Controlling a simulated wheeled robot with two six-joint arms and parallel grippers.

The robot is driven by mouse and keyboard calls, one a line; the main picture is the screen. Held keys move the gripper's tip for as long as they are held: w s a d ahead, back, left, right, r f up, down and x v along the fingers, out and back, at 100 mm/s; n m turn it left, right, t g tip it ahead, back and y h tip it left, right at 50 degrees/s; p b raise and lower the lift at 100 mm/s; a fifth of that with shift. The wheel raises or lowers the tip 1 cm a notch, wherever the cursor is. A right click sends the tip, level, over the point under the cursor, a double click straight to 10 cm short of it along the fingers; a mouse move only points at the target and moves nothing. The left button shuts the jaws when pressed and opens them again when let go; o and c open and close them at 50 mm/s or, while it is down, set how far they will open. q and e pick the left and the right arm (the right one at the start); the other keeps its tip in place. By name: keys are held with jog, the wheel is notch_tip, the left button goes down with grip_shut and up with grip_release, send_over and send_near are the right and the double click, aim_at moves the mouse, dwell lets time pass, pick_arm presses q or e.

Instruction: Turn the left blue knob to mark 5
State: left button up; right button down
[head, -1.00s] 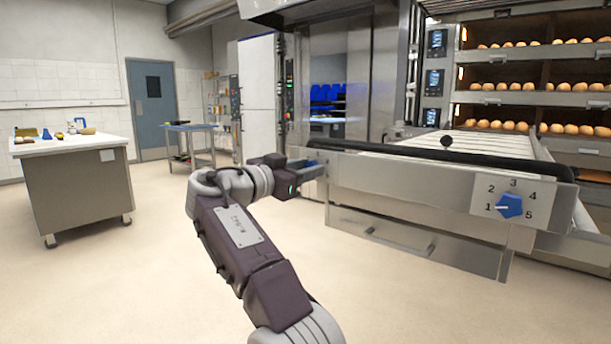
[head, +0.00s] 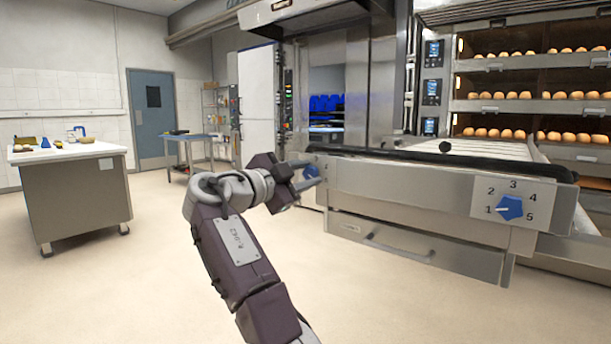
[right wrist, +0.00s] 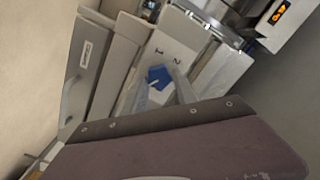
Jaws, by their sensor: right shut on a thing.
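The left blue knob (head: 311,171) sits at the left end of the steel front panel, partly hidden by my right gripper (head: 307,174). In the right wrist view the left blue knob (right wrist: 158,75) shows between the two fingers of my right gripper (right wrist: 163,92), which is shut on it. Marks 1 and 2 show on its plate there; the other marks are hidden or out of view. A small white pointer line shows on the knob, but I cannot tell its mark. My left gripper is not in view.
A second blue knob (head: 511,207) at the panel's right end points at mark 1. A drawer handle (head: 398,249) is below the panel. Ovens with bread (head: 530,95) stand at the back right. A worktable (head: 75,195) is at left; the floor between is clear.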

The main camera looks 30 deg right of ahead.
jog(key=shift+f, duration=0.1)
dwell(0.4)
jog(key=c, duration=1)
grip_release()
jog(key=shift+o, duration=0.2)
jog(key=v, duration=0.9)
